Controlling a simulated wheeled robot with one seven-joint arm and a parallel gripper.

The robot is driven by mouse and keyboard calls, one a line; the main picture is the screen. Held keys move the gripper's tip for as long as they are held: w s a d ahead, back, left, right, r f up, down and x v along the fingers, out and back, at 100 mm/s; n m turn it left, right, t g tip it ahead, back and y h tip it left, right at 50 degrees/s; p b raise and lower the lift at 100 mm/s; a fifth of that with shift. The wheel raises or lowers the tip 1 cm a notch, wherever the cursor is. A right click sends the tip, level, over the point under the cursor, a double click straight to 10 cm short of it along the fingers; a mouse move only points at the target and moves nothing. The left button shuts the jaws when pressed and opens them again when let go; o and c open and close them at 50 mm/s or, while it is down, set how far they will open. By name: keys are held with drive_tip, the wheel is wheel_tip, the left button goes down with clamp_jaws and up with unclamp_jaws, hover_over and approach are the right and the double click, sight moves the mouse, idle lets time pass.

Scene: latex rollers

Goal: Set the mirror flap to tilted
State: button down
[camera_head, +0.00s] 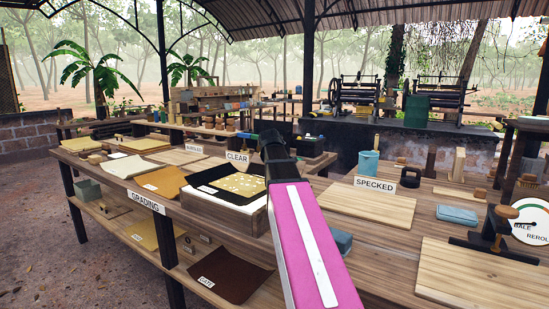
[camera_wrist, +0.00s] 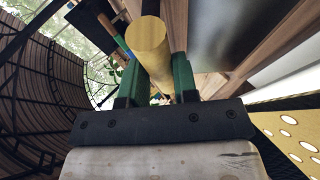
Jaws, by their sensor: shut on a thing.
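My gripper (camera_wrist: 157,62) shows in the wrist view with two green fingers shut on a yellowish round knob or bar (camera_wrist: 150,40). A smooth grey panel (camera_wrist: 222,42) lies to the right of the fingers; it may be the mirror flap, but I cannot tell its angle. In the head view, my pink arm reaches over the bench and hides the fingers and what they hold. Left of the arm is a box with a black top frame (camera_head: 207,190) and a yellow sheet with pale spots (camera_head: 240,184). The spotted sheet also shows in the wrist view (camera_wrist: 290,140).
The bench has signs reading CLEAR (camera_head: 237,157) and SPECKED (camera_head: 375,184). Tan sheets (camera_head: 160,181) lie to the left. Roller machines (camera_head: 355,97) stand behind.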

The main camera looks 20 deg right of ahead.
drive_tip(key=shift+s+a+f, duration=0.1)
drive_tip(key=shift+s+f, duration=0.05)
drive_tip(key=shift+f, duration=0.1)
drive_tip(key=c, duration=1)
unclamp_jaws()
drive_tip(key=shift+o, duration=0.6)
drive_tip(key=shift+r, duration=0.1)
drive_tip(key=v, duration=1)
drive_tip(key=shift+s+a+r, duration=0.15)
drive_tip(key=shift+s+r, duration=0.05)
drive_tip(key=shift+s, duration=0.05)
